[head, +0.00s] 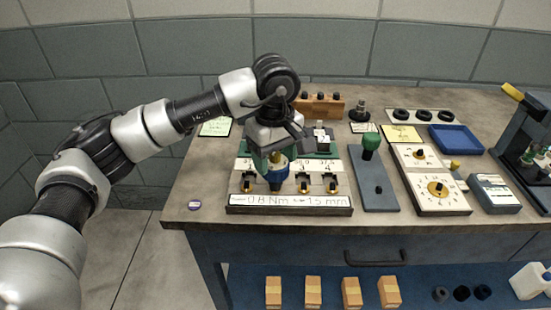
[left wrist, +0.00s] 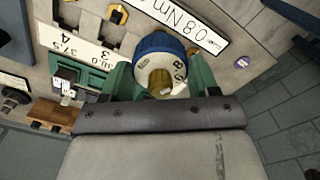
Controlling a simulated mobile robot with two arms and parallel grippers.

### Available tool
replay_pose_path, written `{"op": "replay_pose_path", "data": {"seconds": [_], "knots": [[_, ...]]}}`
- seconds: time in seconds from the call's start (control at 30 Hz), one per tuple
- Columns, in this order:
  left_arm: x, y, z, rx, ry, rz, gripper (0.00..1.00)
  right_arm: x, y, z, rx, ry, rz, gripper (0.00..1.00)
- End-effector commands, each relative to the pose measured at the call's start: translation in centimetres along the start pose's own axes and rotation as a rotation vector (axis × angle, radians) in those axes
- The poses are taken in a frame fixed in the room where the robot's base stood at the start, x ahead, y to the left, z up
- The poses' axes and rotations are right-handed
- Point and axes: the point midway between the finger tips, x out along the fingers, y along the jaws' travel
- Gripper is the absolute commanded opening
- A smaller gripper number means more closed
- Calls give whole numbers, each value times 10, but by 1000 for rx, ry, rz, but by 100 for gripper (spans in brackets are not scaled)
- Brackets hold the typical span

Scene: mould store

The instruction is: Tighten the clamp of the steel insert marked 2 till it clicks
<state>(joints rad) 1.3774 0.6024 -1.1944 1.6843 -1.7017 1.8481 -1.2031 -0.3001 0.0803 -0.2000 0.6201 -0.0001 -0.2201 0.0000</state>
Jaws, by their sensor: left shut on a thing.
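My left gripper (head: 274,160) is shut on a torque driver (head: 277,172) with a blue ring and yellow top. In the left wrist view the green fingers (left wrist: 162,80) sit on both sides of the driver's blue-rimmed white dial (left wrist: 152,42). The driver stands about upright over the second place from the left in the insert rack (head: 290,209). It hides the clamp and mark there; whether its tip is seated cannot be told. Other brass clamps show at the first (head: 248,183), third (head: 304,184) and fourth places (head: 332,184). Marks 3 and 4 show in the left wrist view.
The rack's front strip reads 0.8 Nm and 15 mm. Dial boards (head: 445,203), a blue tray (head: 455,139) and a wooden block (head: 321,106) stand around. The bench's front left is mostly clear.

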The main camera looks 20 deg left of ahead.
Motion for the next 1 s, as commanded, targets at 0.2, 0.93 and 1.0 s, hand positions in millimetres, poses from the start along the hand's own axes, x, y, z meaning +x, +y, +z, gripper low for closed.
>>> {"op": "replay_pose_path", "data": {"seconds": [0.2, 0.93, 1.0], "knots": [[5, -1, 1, 51, -2, -11, 28, 4, 0, 0, 0, 0, 0, 85], [5, -2, 1, 191, -3, -13, 28, 14, 0, 1, 0, 0, 0, 85], [5, -2, 1, 191, -3, -13, 28, 14, 0, 1, 0, 0, 0, 85]]}}
